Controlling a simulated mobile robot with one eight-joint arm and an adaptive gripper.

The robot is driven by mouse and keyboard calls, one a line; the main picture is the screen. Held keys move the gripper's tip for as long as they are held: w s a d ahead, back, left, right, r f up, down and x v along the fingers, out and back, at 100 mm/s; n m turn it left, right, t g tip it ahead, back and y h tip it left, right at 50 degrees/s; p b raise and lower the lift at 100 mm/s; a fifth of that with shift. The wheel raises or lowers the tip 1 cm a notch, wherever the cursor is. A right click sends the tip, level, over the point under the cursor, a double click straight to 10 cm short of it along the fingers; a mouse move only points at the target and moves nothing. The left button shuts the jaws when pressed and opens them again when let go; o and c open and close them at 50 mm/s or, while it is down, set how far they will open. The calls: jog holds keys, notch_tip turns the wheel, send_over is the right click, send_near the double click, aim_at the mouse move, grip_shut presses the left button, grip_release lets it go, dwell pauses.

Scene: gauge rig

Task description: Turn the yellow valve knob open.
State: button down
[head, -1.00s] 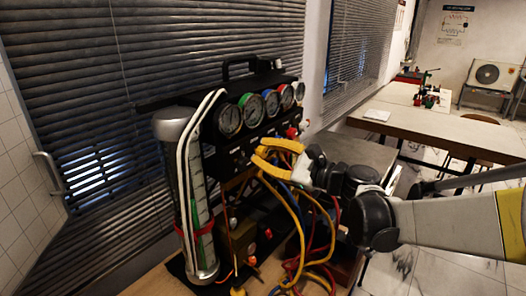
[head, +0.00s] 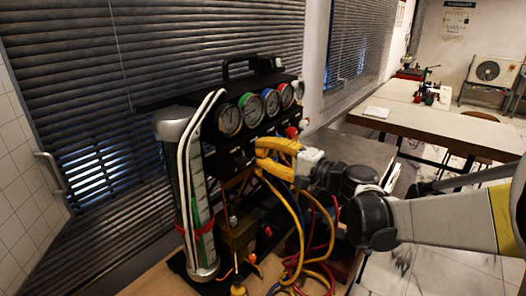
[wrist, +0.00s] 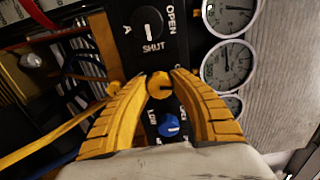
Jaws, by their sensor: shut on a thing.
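The yellow valve knob (wrist: 159,85) sits on the rig's black panel, between my fingertips in the wrist view. My gripper (wrist: 160,84) has two ribbed yellow fingers closed around the knob from both sides. In the head view my gripper (head: 262,156) reaches in from the right to the panel below the gauges, and its fingers hide the knob. The knob's own marking is mostly covered by the fingers.
A black knob (wrist: 149,22) marked A, OPEN and SHUT is beside the yellow one, and a blue knob (wrist: 168,125) is on its other side. Round gauges (head: 229,119) line the rig's top. Coloured hoses (head: 300,240) hang below my gripper. A silver cylinder (head: 174,128) stands left.

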jog(key=shift+n, duration=0.7)
jog(key=c, duration=1.1)
grip_release()
jog(key=shift+o, duration=0.2)
jog(key=v, duration=1.2)
jog(key=shift+a, duration=0.1)
